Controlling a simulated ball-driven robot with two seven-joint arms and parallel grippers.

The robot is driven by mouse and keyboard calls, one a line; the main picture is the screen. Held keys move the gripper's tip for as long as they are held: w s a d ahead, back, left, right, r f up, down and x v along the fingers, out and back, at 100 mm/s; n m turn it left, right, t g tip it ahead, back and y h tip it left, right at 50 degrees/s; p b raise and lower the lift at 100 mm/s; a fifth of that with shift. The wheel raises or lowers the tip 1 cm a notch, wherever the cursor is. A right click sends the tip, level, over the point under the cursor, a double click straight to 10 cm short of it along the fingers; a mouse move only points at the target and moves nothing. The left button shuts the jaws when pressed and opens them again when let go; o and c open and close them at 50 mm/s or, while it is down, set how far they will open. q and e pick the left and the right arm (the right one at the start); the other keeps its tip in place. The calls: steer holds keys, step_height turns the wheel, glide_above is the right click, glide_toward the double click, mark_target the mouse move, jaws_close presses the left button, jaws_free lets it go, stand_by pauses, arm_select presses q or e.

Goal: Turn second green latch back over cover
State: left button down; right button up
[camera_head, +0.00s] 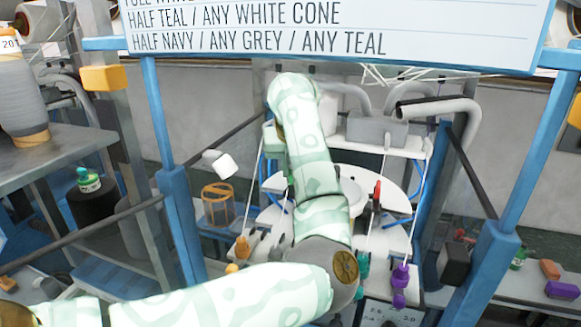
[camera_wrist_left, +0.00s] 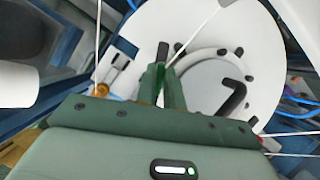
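The round white cover (camera_head: 385,198) of the knitting machine lies behind and beside my left arm in the head view. In the wrist view the white disc (camera_wrist_left: 232,65) has black slots and a curved raised rim. My left gripper (camera_wrist_left: 160,70) points at the disc, its dark green fingers close together near its left part. A thin brighter green strip shows between the fingers; I cannot tell whether it is a latch or part of a finger. No green latch can be made out clearly. In the head view my arm hides the left fingers. My right gripper is not in view.
Blue posts (camera_head: 180,215) and a sign (camera_head: 330,30) frame the machine. White rods or yarns run beside the disc. A red tool (camera_head: 376,196), teal piece (camera_head: 362,266) and purple piece (camera_head: 400,285) stand at the right. A grey table (camera_head: 60,150) is at the left.

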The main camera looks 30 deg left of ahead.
arm_select(q)
steer(key=shift+n, duration=0.3)
steer(key=n+y, duration=0.1)
steer(key=n, duration=0.1)
steer(key=shift+n+g+b, duration=0.3)
steer(key=shift+g+b, duration=0.1)
steer(key=n+g, duration=0.1)
steer(key=n, duration=0.1)
steer(key=shift+n+y, duration=0.3)
steer(key=shift+n, duration=0.1)
steer(key=n+g+p, duration=0.1)
steer(key=n, duration=0.3)
steer(key=shift+r+g, duration=0.1)
steer(key=shift+g, duration=0.3)
steer(key=shift+n+g+p, duration=0.4)
steer(key=shift+n+p, duration=0.1)
steer(key=shift+n, duration=1)
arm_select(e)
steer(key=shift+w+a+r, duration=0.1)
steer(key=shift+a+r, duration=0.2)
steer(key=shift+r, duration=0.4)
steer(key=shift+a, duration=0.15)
